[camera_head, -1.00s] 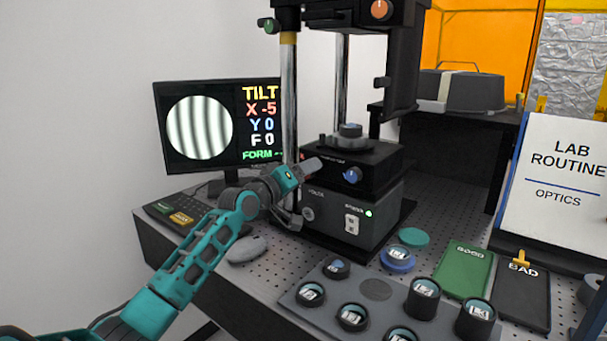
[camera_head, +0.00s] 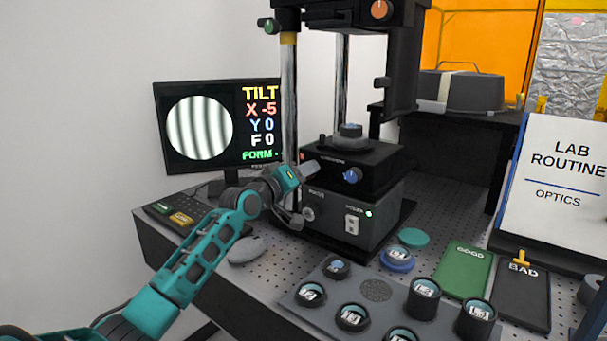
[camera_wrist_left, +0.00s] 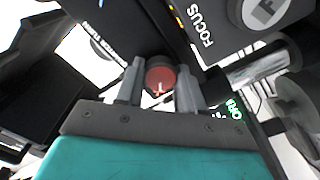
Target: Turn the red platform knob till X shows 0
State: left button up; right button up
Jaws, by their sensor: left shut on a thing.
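The red platform knob (camera_wrist_left: 160,79) shows in the left wrist view between the two fingers of my left gripper (camera_wrist_left: 160,88), which is shut on it. A light pointer mark shows on the knob's face. In the head view my left gripper (camera_head: 308,169) reaches the left part of the black platform block (camera_head: 375,172) and hides the red knob. The monitor (camera_head: 217,125) reads TILT, X -5 in red, Y 0 and F 0, beside a round picture of nearly vertical dark and light fringes. My right gripper is not in view.
A blue knob (camera_head: 352,175) sits right of my gripper on the same block. The focus knob (camera_head: 308,214) is below. A mouse (camera_head: 248,249) and keyboard (camera_head: 180,214) lie at left. A lens tray (camera_head: 330,296) and green GOOD mat (camera_head: 464,270) are in front.

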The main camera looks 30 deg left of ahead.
pick_arm(q)
jog(key=shift+m, duration=0.3)
jog(key=shift+m+p, duration=1.25)
jog(key=shift+m, duration=4.35)
jog(key=o, duration=1)
jog(key=shift+o, duration=0.2)
jog(key=shift+d, duration=0.1)
